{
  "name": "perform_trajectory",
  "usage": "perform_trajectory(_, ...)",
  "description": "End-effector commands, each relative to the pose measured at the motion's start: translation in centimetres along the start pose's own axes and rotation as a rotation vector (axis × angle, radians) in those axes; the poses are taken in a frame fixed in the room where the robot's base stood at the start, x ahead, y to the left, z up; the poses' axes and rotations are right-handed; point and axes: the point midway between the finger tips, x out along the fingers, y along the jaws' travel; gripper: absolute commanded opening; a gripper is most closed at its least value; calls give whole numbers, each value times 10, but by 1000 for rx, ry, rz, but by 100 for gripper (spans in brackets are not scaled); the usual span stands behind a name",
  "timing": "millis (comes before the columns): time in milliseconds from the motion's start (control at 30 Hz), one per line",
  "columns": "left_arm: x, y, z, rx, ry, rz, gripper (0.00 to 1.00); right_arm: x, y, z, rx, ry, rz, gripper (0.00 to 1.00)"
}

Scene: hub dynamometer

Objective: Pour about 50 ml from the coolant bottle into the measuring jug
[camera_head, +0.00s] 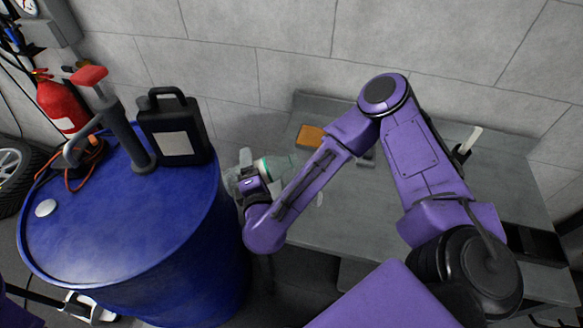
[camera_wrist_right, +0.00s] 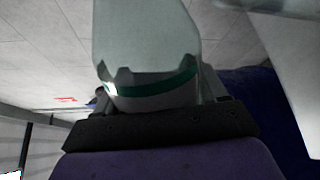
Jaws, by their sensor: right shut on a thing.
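My right gripper (camera_head: 254,178) is shut on a pale, translucent bottle with a teal band, which I take to be the coolant bottle (camera_head: 282,165). The bottle looks tilted in the head view, beside the blue drum. In the right wrist view the bottle (camera_wrist_right: 148,45) fills the middle, its teal band (camera_wrist_right: 150,92) close to the gripper. A pale translucent thing (camera_head: 236,180) shows just left of the gripper; I cannot tell whether it is the measuring jug. A large pale shape (camera_wrist_right: 290,50) fills the wrist view's upper right, also unclear.
A blue drum (camera_head: 120,225) stands left, with a black canister (camera_head: 177,130) and a hand pump (camera_head: 125,135) on top. A fire extinguisher (camera_head: 62,105) is behind it. The grey bench (camera_head: 345,205) carries an orange block (camera_head: 310,136) and has bare areas.

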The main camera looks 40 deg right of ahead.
Motion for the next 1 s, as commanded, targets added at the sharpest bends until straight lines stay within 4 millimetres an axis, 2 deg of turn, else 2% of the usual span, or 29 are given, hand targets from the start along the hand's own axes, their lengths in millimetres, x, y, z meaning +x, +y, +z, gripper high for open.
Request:
perform_trajectory(33, 15, 1, 7, 0, -1, 0, 100, 2, -9, -3, 31, 3, 0, 37)
perform_trajectory(100, 20, 2, 8, 0, -1, 0, 100, 3, -6, -5, 70, 10, 1, 37)
perform_trajectory(300, 28, 3, 11, 0, 0, 0, 100, -5, 4, -7, 142, 23, 9, 37)
perform_trajectory(633, 40, 4, 17, 0, 0, 0, 100, -4, 4, -5, 214, 28, 6, 37)
perform_trajectory(1000, 43, 4, 18, 0, 0, 0, 100, -5, 11, -3, 259, 35, 9, 37)
